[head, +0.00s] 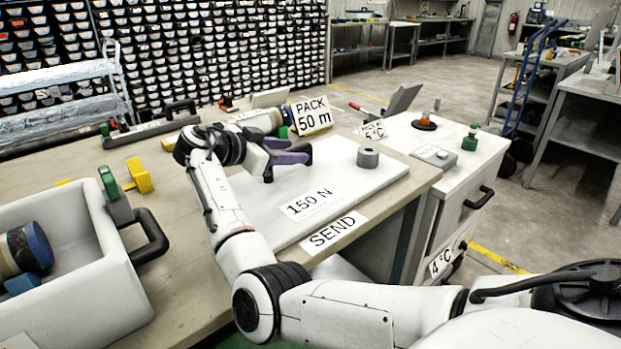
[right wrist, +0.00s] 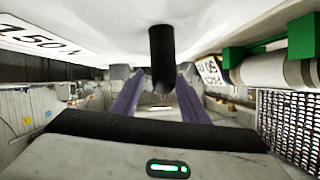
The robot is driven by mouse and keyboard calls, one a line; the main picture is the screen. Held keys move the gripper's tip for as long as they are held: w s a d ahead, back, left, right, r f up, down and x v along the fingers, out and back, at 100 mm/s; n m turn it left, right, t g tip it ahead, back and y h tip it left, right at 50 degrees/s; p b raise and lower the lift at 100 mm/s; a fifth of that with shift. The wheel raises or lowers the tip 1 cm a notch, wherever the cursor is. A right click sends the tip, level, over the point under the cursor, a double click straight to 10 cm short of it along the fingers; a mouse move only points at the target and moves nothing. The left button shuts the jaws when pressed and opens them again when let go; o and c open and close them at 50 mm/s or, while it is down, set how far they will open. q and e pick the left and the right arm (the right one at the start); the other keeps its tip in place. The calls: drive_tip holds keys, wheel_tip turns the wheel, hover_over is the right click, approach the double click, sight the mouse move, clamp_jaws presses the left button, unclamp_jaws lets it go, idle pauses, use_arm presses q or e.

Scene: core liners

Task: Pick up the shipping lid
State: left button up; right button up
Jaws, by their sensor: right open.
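The shipping lid looks to be the broad flat white panel (head: 345,190) lying on the bench, with a "150 N" label on it. My right gripper (head: 298,153), with purple fingers, is low over its far left part. In the right wrist view the fingers (right wrist: 160,92) are apart, and a black post (right wrist: 162,58) joined to the white surface shows in line with the gap between them. I cannot tell whether the fingers touch the post, which is mostly hidden in the head view. My left gripper is not in view.
A grey ring-shaped piece (head: 367,157) stands on the panel's right part. A white open crate (head: 90,245) with a black handle is at the left. A white cabinet (head: 450,165) stands to the right.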

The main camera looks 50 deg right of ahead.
drive_tip(key=shift+x, duration=0.9)
drive_tip(key=shift+a, duration=0.1)
clamp_jaws()
drive_tip(key=shift+r, duration=0.1)
idle(0.5)
